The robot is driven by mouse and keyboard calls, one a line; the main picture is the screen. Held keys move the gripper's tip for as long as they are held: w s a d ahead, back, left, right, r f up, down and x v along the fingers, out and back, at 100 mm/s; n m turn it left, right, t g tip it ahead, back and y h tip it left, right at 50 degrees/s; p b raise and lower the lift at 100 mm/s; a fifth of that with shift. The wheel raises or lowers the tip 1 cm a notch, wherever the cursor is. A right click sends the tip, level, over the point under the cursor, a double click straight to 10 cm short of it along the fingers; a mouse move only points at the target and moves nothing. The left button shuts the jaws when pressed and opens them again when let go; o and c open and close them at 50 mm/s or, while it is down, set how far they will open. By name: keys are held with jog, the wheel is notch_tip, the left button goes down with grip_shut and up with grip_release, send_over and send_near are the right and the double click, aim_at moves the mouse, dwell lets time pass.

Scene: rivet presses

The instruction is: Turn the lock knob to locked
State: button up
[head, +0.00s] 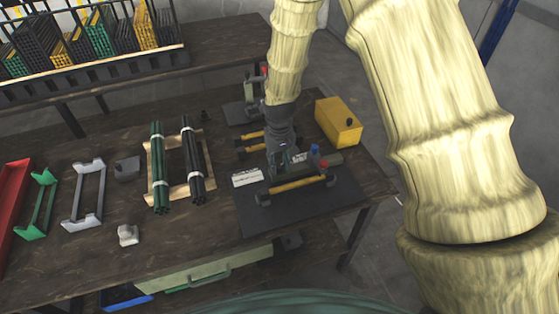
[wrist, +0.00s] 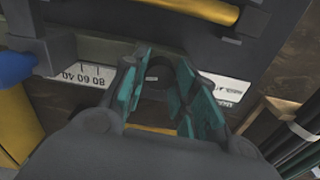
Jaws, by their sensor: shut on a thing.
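The rivet press (head: 300,184) sits on the dark mat, with a yellow bar along its front. My gripper (head: 284,152) reaches down onto the press from above and hides part of it in the head view. In the wrist view, the teal-padded fingers of my gripper (wrist: 163,78) are shut on a small dark knob (wrist: 158,74), mostly hidden between the pads. This looks like the lock knob; its lock setting is not readable. A white scale strip (wrist: 85,74) with numbers lies beside the fingers.
The press carries a blue knob (head: 315,149) close to the gripper's right. A yellow box (head: 339,121) stands behind right. Green rods (head: 158,170) and dark rods (head: 193,160) lie on a wooden rack to the left. The dark mat (head: 300,213) is clear in front.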

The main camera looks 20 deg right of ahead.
aim_at(279, 165)
jog(key=shift+m, duration=1.1)
jog(key=shift+p, duration=0.3)
jog(key=shift+w, duration=0.1)
jog(key=o, duration=1)
notch_tip(279, 165, up, 12)
jog(key=shift+r, duration=0.1)
